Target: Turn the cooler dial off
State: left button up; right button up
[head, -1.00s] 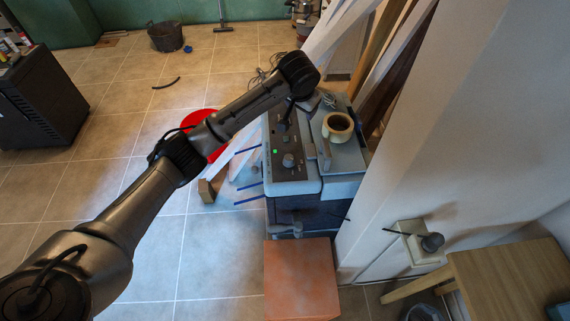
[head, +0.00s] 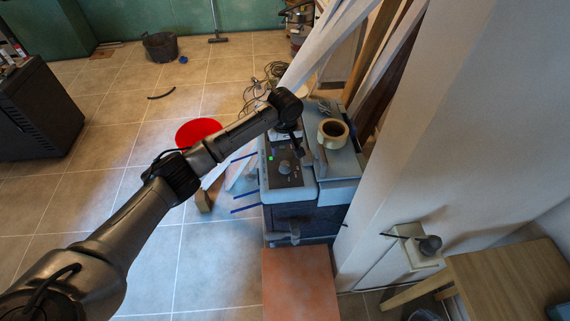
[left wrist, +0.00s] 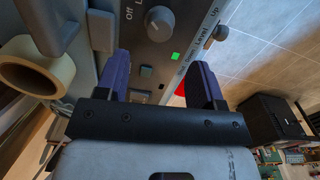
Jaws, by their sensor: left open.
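The cooler (head: 290,188) is a blue-grey box with a dark control panel on top. A grey dial (head: 286,167) is on the panel's near part. The left wrist view shows a round grey dial (left wrist: 159,21) beside the printed word "Off"; its pointer setting is unclear. My left gripper (head: 298,150) points down over the panel, close to the dial. In the left wrist view its two fingers (left wrist: 160,72) are apart, with nothing between them. My right gripper is not seen.
A tape roll (head: 333,132) lies on the cooler's right side. Boards lean behind it, and a white wall (head: 440,130) stands to the right. An orange block (head: 299,283) is in front. A red disc (head: 198,131) and open tiled floor are on the left.

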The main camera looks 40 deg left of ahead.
aim_at(285, 164)
pick_arm(q)
notch_tip(285, 164, down, 8)
jog(key=shift+b, duration=0.5)
jog(key=shift+c, duration=0.2)
